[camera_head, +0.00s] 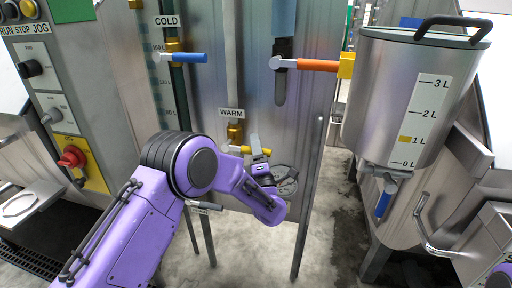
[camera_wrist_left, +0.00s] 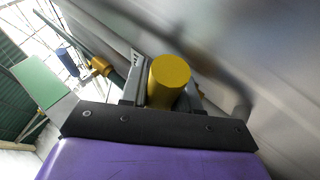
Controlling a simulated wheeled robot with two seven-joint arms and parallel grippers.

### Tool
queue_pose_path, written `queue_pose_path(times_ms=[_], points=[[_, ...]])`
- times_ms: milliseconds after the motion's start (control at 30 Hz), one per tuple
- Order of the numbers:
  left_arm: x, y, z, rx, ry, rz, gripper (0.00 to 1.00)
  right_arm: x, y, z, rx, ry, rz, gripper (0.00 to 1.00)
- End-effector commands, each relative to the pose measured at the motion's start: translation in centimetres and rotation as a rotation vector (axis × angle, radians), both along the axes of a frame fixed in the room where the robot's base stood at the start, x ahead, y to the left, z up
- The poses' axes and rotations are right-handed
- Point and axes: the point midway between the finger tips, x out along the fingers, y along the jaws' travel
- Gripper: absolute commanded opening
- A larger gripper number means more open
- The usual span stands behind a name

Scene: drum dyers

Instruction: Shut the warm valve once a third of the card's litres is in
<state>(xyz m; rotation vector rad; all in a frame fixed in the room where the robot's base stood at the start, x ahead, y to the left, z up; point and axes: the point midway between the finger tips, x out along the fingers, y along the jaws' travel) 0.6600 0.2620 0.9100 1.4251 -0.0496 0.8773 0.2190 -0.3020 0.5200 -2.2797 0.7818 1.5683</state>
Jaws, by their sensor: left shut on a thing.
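The warm valve shows in the head view as a brass body (camera_head: 235,133) below a WARM label (camera_head: 232,113). Its yellow handle (camera_head: 234,149) points sideways to the right. My left gripper (camera_head: 259,154) is shut on this handle. In the left wrist view the round yellow handle end (camera_wrist_left: 169,78) sits between the fingers (camera_wrist_left: 160,92). A sight tube (camera_head: 180,95) with a litre scale (camera_head: 159,60) stands left of the valve; I cannot tell its level. No card can be made out. My right gripper is out of view.
The cold valve's blue handle (camera_head: 188,57) and an orange handle (camera_head: 318,65) are above. A steel pot (camera_head: 385,95) marked 0 to 3 L, with a blue tap (camera_head: 384,203), is on the right. A control panel (camera_head: 48,85) with a red knob is on the left.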

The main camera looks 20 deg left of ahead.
Motion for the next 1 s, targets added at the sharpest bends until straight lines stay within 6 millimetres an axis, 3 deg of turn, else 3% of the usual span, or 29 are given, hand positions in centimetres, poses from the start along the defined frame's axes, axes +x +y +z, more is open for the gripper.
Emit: queue_pose_path(times_ms=[267, 300, 367, 700, 1000], points=[[-0.1, 0.0, -0.4, 0.005, 0.011, 0.001, 0.0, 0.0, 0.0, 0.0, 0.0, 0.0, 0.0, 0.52], [-0.1, 0.0, -0.4, 0.005, 0.011, 0.001, 0.34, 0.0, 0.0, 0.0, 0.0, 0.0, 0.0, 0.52], [-0.1, 0.0, -0.4, 0.005, 0.011, 0.001, 0.52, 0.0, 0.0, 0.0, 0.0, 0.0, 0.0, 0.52], [-0.4, -0.3, -0.6, 0.004, 0.007, -0.003, 0.52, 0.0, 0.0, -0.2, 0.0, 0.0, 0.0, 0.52], [-5.0, -3.6, -4.2, 0.006, 0.008, -0.005, 0.52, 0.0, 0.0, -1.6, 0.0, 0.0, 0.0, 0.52]])
